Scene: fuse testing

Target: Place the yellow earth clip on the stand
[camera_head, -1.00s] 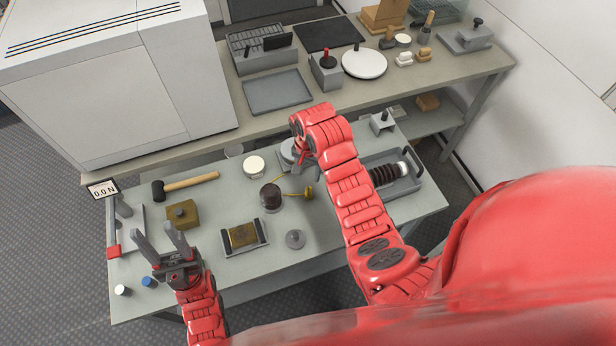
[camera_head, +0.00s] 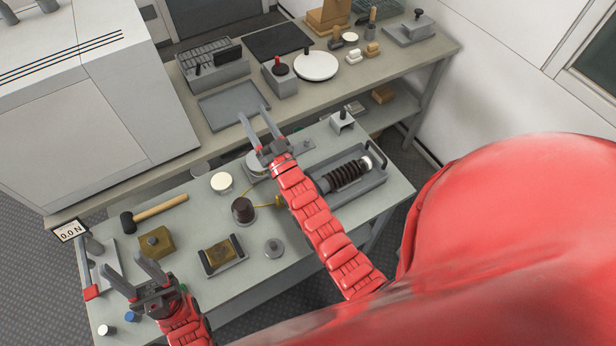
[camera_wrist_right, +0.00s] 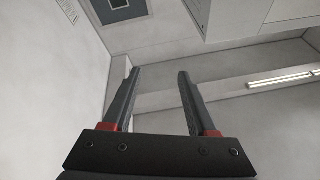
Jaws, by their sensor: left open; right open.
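The yellow earth clip (camera_head: 280,202) lies on the near table beside a dark brown round pot (camera_head: 243,210), with a thin yellow wire near it. My right arm passes just beside the clip and may cover part of it. My right gripper (camera_head: 252,111) is open and empty, raised past the clip near the shelf edge. In the right wrist view its open fingers (camera_wrist_right: 157,75) have only walls and ceiling behind them. My left gripper (camera_head: 124,262) is open and empty at the table's left end. I cannot tell which thing is the stand; a grey bracket (camera_head: 342,124) stands at the back right.
A grey tray (camera_head: 372,182) with a ribbed black insulator (camera_head: 345,175) lies right of my right arm. A mallet (camera_head: 160,210), a brass block (camera_head: 156,242), a brown block in a holder (camera_head: 221,254) and a grey weight (camera_head: 274,248) occupy the near table. The back bench carries several objects.

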